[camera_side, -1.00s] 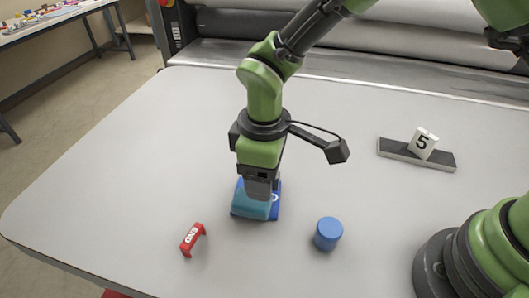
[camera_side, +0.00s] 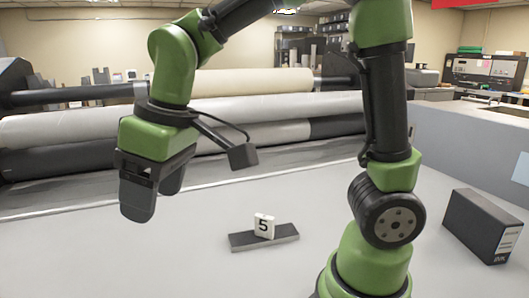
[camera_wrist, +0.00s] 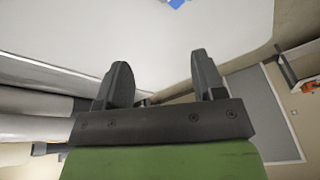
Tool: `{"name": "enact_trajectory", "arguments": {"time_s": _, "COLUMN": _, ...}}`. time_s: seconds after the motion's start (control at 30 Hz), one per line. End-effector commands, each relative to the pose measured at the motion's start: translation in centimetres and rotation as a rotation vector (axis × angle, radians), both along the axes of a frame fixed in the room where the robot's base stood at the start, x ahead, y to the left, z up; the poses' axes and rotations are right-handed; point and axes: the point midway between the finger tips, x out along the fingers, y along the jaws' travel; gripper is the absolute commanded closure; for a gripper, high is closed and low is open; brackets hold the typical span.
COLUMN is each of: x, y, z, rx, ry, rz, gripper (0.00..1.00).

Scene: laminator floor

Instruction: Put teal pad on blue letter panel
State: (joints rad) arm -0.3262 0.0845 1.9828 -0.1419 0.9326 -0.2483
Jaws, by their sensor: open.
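My gripper (camera_side: 156,203) is raised above the table at the left of the side view, with its fingers apart and pointing down. In the wrist view the two fingers of the gripper (camera_wrist: 160,66) stand wide apart with nothing between them. A small blue piece (camera_wrist: 178,3) is cut off by the top edge of the wrist view, on the white table. I cannot tell whether it is the blue letter panel or something else. The teal pad is not visible in either current view.
A white tile marked 5 (camera_side: 264,226) stands on a dark grey bar (camera_side: 245,241). A black box (camera_side: 482,226) stands at the right. Large rollers (camera_side: 250,108) run behind the white table (camera_side: 90,255). The table around the bar is clear.

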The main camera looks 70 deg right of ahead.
Motion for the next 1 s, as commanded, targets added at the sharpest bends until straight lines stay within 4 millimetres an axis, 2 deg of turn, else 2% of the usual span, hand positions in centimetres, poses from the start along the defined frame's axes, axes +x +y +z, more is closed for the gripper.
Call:
{"name": "enact_trajectory", "arguments": {"time_s": 0.03, "x": -1.3, "y": -1.5, "z": 1.5, "rx": 0.034, "ry": -0.039, "rz": -0.075, "gripper": 0.37}}
{"name": "enact_trajectory", "arguments": {"time_s": 0.1, "x": -3.2, "y": -3.1, "z": 2.9, "rx": 0.080, "ry": -0.081, "rz": -0.177, "gripper": 0.37}}
{"name": "enact_trajectory", "arguments": {"time_s": 0.2, "x": -6.1, "y": -5.0, "z": 4.1, "rx": 0.144, "ry": -0.142, "rz": -0.314, "gripper": 0.37}}
{"name": "enact_trajectory", "arguments": {"time_s": 0.4, "x": -10.4, "y": -7.0, "z": 4.4, "rx": 0.241, "ry": -0.238, "rz": -0.512, "gripper": 0.37}}
{"name": "enact_trajectory", "arguments": {"time_s": 0.6, "x": -11.9, "y": -7.5, "z": 4.1, "rx": 0.278, "ry": -0.274, "rz": -0.585, "gripper": 0.37}}
{"name": "enact_trajectory", "arguments": {"time_s": 1.0, "x": -11.9, "y": -7.5, "z": 4.1, "rx": 0.278, "ry": -0.274, "rz": -0.586, "gripper": 0.37}}
